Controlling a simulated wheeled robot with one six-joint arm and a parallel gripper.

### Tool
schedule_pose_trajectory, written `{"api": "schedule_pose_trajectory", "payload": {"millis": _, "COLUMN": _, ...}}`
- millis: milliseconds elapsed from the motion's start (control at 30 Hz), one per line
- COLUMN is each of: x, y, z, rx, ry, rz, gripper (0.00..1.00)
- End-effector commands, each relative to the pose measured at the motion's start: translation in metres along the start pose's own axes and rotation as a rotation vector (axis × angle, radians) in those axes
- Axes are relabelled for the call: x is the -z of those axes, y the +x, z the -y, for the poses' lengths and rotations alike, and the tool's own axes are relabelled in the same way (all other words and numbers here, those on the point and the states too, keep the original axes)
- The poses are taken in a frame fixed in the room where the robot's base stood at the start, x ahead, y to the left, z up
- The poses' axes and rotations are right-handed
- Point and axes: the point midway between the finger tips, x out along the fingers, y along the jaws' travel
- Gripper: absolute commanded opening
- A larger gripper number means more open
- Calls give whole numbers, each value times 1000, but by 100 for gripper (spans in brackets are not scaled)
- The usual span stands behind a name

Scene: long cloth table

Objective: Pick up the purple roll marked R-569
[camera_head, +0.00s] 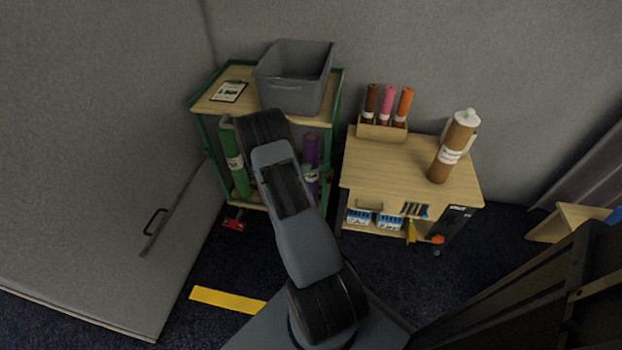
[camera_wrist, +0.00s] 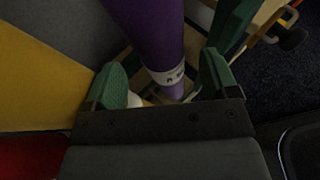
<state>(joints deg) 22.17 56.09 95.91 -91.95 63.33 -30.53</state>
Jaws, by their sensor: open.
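The purple roll (camera_head: 310,152) stands upright in the green-framed cart, right of my arm, with a white label on it. In the wrist view the purple roll (camera_wrist: 150,30) runs from the top edge down between the two green fingers of my gripper (camera_wrist: 163,65). Its white label (camera_wrist: 166,74) shows there, but the print is too small to read. My gripper is open, with one finger on each side of the roll. I cannot tell whether either finger touches it. In the head view my arm hides the gripper.
The green-framed cart (camera_head: 195,107) holds a grey bin (camera_head: 293,85) and a clipboard (camera_head: 229,91) on top, and a green roll (camera_head: 232,158) below. A wooden cart (camera_head: 385,165) stands to the right, bearing a brown roll (camera_head: 452,150) and several smaller rolls. A grey wall is behind.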

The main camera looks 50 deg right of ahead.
Motion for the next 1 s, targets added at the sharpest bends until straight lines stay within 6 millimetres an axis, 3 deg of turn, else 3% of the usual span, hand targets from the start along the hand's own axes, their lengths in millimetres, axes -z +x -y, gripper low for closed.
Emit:
{"api": "schedule_pose_trajectory", "payload": {"millis": 233, "x": 2, "y": 10, "z": -1, "rx": -1, "ry": 0, "rz": -1, "gripper": 80}}
{"api": "schedule_pose_trajectory", "payload": {"millis": 567, "x": 3, "y": 51, "z": -3, "rx": -1, "ry": 0, "rz": -1, "gripper": 80}}
{"api": "schedule_pose_trajectory", "payload": {"millis": 800, "x": 1, "y": 53, "z": -4, "rx": -3, "ry": -1, "rz": -1, "gripper": 80}}
{"api": "schedule_pose_trajectory", "payload": {"millis": 1000, "x": 1, "y": 52, "z": -4, "rx": -3, "ry": -1, "rz": -1, "gripper": 62}}
